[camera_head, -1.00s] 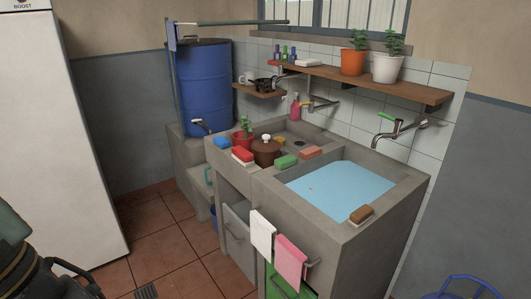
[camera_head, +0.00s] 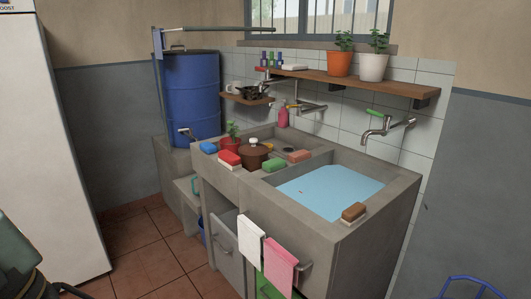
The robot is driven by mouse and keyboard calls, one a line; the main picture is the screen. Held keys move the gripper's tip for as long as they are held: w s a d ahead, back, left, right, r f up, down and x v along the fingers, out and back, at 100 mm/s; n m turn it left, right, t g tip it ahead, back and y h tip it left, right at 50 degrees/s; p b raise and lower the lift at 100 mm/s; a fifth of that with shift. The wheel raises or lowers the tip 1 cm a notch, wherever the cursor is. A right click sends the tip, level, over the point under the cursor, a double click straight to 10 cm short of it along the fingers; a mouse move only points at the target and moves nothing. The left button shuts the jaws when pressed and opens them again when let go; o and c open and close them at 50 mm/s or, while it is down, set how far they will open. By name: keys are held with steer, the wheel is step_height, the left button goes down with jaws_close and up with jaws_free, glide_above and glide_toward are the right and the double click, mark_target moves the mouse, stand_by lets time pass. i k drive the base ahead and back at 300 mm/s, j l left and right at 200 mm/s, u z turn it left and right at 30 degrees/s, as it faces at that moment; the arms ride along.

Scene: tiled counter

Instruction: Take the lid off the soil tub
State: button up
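The soil tub appears to be the small round brown pot (camera_head: 254,157) in the shallow basin at the left of the concrete sink. A brown lid with a pale knob (camera_head: 253,141) sits on its top. What is inside is hidden. A red pot with a plant (camera_head: 233,137) stands just left of it. My gripper is not recognisable in this view. Only a dark and teal part shows at the lower left edge, well away from the tub.
A blue barrel (camera_head: 192,95) stands behind left. Towels (camera_head: 280,266) hang in front. Tiled floor (camera_head: 150,255) is open at left.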

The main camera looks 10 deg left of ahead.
mark_target(253, 148)
steer(key=z, duration=1.45)
steer(key=j+z, duration=0.45)
steer(key=k+j+z, duration=0.15)
steer(key=z, duration=0.3)
steer(key=k+j+z, duration=0.15)
steer(key=j+z, duration=0.3)
steer(key=k+j+z, duration=0.2)
steer(key=z, duration=0.25)
steer(key=k+j+z, duration=0.2)
steer(key=z, duration=0.25)
steer(key=k+j+z, duration=0.3)
steer(key=k, duration=0.15)
steer(key=k+z, duration=0.3)
steer(key=k+j+u, duration=0.1)
steer(key=k+u, duration=0.4)
steer(key=k+j+u, duration=0.35)
steer(key=k+u, duration=0.15)
steer(key=k, duration=0.15)
steer(key=k+j+u, duration=0.65)
steer(key=j, duration=0.15)
steer(key=j+u, duration=0.1)
steer(key=j, duration=0.15)
steer(key=i+j, duration=0.2)
steer(key=i, duration=0.2)
steer(key=i+j, duration=0.15)
steer(key=i, duration=0.25)
